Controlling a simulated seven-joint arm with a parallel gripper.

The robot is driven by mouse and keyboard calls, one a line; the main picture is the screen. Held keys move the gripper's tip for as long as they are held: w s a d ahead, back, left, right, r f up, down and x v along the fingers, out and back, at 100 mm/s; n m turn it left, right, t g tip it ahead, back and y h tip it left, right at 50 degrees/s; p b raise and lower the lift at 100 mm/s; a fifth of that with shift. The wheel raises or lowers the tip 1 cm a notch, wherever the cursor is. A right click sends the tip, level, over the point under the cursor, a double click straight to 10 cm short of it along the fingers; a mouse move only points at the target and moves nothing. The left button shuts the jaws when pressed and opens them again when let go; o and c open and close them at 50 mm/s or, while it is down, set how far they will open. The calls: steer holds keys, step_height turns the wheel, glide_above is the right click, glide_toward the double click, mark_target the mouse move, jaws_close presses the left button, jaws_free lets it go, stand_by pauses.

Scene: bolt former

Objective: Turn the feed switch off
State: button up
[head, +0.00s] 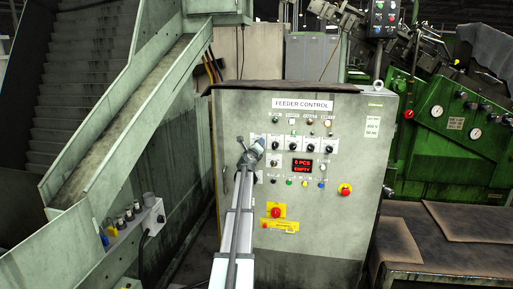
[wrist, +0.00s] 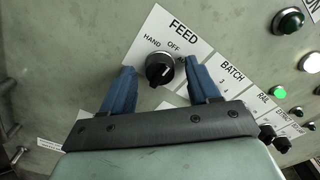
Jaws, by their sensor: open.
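The feed switch (wrist: 160,70) is a round black knob on a white FEED plate (wrist: 182,28), seen in the wrist view. HAND and OFF are printed above it. A further label at its right is mostly hidden by a finger. A pale mark shows on the knob's right part; its exact setting is hard to tell. My gripper (wrist: 157,66) is open, with one blue finger on each side of the knob; contact is not visible. In the head view my gripper (head: 256,147) is at the left of the panel's knob row and covers the feed switch.
The FEEDER CONTROL cabinet (head: 320,225) carries more knobs, such as the BATCH knob row, a red display (head: 302,166) reading EMPTY, coloured buttons and red stops (head: 276,212) (head: 345,189). A conveyor chute (head: 125,125) stands left, a green machine (head: 435,150) right.

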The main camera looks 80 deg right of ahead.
steer(key=a, duration=1.3)
steer(key=shift+a, duration=0.35)
